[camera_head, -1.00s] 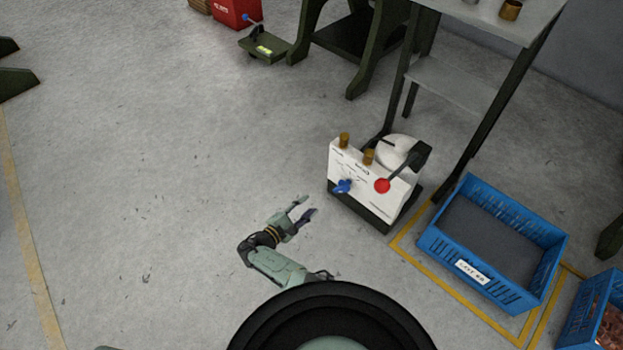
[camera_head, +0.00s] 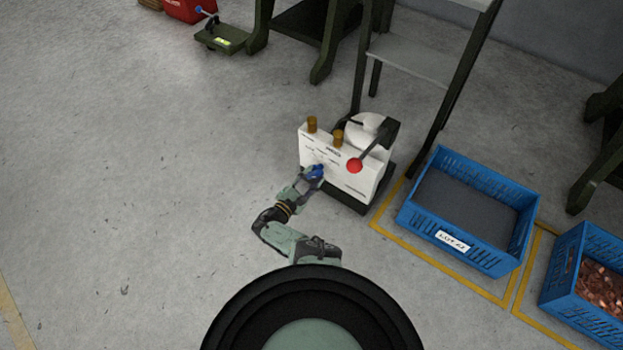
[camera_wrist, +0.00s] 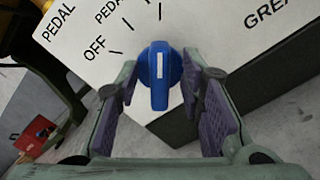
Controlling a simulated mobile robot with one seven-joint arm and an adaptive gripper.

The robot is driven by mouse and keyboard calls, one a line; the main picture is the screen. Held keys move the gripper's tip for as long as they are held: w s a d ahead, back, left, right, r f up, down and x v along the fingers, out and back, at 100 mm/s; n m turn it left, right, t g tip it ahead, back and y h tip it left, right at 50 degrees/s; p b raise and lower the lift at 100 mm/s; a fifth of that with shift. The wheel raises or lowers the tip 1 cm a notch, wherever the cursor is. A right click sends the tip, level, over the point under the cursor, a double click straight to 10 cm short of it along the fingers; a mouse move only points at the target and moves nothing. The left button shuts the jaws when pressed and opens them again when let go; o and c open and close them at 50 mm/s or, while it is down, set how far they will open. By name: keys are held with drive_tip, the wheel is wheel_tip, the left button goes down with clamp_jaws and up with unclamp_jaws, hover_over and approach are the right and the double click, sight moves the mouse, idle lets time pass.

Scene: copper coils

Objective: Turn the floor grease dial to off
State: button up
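The floor grease unit (camera_head: 340,160) is a white box on a dark base, with a blue dial (camera_head: 317,171) on its front face. In the wrist view the blue dial (camera_wrist: 160,78) has a round body and a lobe pointing down the picture, with a white stripe running nearly up and down. The printed word OFF (camera_wrist: 95,48) is to the dial's upper left. My gripper (camera_head: 311,179) is at the dial. Its purple-padded fingers are open, one on each side of the dial, with a visible gap to both.
A red-knobbed lever (camera_head: 355,166) sticks out right of the dial. A blue crate (camera_head: 455,245) stands on the floor to the right, and another blue crate (camera_head: 585,318) holds copper pieces. The floor on the left is clear.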

clamp_jaws()
idle(0.5)
